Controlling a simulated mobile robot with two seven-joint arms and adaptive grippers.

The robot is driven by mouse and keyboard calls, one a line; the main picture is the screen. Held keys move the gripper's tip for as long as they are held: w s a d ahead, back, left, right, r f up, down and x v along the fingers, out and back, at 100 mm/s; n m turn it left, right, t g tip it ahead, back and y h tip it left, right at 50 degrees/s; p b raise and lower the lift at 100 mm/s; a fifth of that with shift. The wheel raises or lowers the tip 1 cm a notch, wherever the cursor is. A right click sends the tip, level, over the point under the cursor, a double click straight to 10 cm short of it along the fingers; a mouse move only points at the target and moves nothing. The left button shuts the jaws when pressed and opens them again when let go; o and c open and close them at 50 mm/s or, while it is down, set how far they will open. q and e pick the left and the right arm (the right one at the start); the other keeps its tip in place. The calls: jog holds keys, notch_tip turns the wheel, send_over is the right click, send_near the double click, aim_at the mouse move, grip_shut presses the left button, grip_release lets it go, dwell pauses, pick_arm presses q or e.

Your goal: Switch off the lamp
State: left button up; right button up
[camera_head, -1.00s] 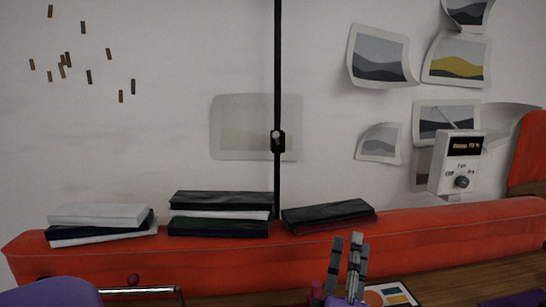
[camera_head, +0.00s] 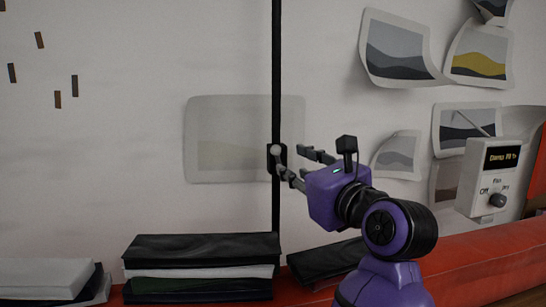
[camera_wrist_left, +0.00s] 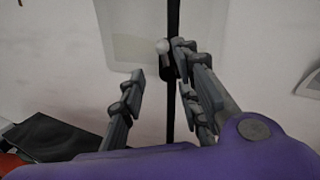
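The lamp shows as a thin black upright pole (camera_head: 276,70) in front of the wall; no lampshade is in view. A small dark switch box with a round pale knob (camera_head: 277,150) sits on the pole. My left gripper (camera_head: 291,162) is open and empty, its fingertips just right of the knob and very near it. In the left wrist view the knob (camera_wrist_left: 162,46) shows at the far end of the gap between my open fingers (camera_wrist_left: 160,68). I cannot tell whether a finger touches the switch. My right gripper is not in view.
Stacks of dark and white books (camera_head: 200,248) lie on the orange ledge (camera_head: 470,262) below. A white control box (camera_head: 489,178) with a dial and display is on the wall at right. Curled prints (camera_head: 397,50) hang behind.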

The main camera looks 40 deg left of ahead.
aim_at(279, 156)
pick_arm(q)
jog(key=shift+h, duration=0.3)
jog(key=x, duration=0.4)
jog(key=p+x, duration=0.1)
jog(key=x, duration=0.1)
jog(key=shift+w+r, duration=0.35)
jog(key=shift+w+a+f, duration=0.1)
jog(key=shift+w+a, duration=0.25)
jog(key=shift+a, duration=0.25)
